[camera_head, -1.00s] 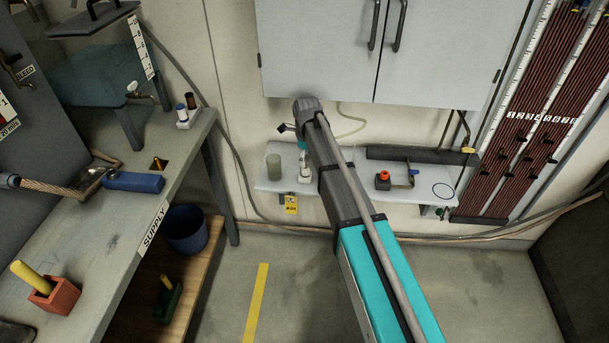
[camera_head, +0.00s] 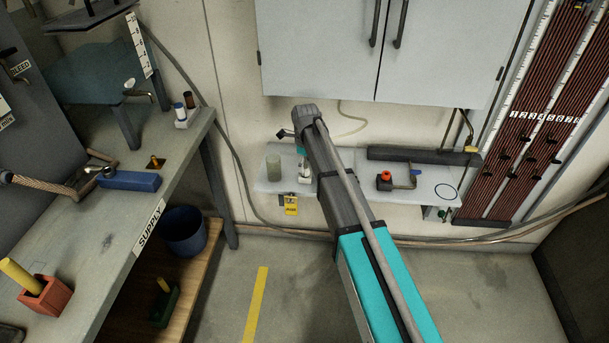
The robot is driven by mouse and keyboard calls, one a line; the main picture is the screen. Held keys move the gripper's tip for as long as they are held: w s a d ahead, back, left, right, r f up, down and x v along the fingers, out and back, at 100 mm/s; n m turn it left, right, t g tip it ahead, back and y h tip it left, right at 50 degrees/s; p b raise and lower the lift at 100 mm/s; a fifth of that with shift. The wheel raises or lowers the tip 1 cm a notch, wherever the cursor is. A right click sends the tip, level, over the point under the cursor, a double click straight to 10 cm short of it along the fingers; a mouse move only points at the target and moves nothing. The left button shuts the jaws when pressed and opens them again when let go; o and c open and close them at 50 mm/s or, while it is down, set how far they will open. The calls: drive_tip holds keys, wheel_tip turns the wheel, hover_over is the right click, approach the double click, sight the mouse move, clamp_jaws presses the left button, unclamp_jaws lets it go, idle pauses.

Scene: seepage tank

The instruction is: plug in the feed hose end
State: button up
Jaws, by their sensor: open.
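A braided copper-coloured hose (camera_head: 42,184) runs in from the left edge over the supply bench (camera_head: 95,250). It reaches a small metal fitting (camera_head: 106,172) at the left end of a blue block (camera_head: 130,181). I cannot tell whether they are joined, or which part is the feed hose end. A small brass piece (camera_head: 157,162) stands on the bench behind the block. My arm reaches up over the wall shelf, well right of the hose.
The wall shelf (camera_head: 432,190) holds a translucent cup (camera_head: 273,167) and a red-topped black item (camera_head: 385,180). A cabinet (camera_head: 320,50) hangs above. A red block with a yellow handle (camera_head: 43,295) stands on the bench. A blue bucket (camera_head: 185,232) is below. The floor beside the yellow stripe is clear.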

drive_tip(key=shift+f+b, duration=1.1)
drive_tip(key=shift+f, duration=0.3)
drive_tip(key=c, duration=1.1)
drive_tip(key=shift+r, duration=0.2)
drive_tip(key=shift+c, duration=0.2)
wheel_tip(320, 180, up, 3)
drive_tip(key=p, duration=0.3)
drive_tip(key=shift+f, duration=0.1)
drive_tip(key=s+d+r+p, duration=0.5)
drive_tip(key=s+r+p, duration=0.5)
drive_tip(key=s, duration=0.3)
drive_tip(key=shift+d, duration=0.2)
drive_tip(key=shift+w+f, duration=0.1)
drive_tip(key=shift+w, duration=0.05)
